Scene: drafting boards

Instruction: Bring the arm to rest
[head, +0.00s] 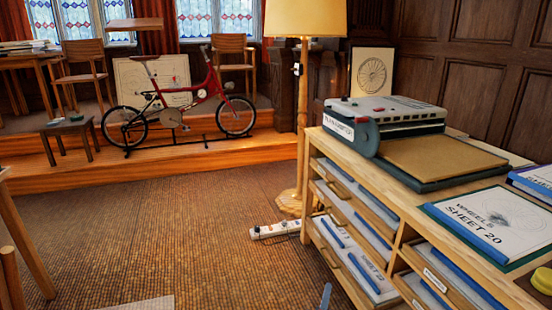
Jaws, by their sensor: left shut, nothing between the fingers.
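Only a small blue-grey tip of my left gripper (325,296) shows, at the bottom edge right of the middle in the head view. It is shut with nothing held. It is low, over the carpet, just left of the wooden plan cabinet (352,240), and does not appear to touch it. The rest of my left arm is outside the picture. My right gripper is not in view.
On the cabinet stand a copier-like machine (384,110) and a "Wheels Sheet 20" folder (490,222). A floor lamp (303,120) and a power strip (275,230) stand left of it. A red bicycle (180,100) is on the step behind. The carpet (170,235) is mostly clear.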

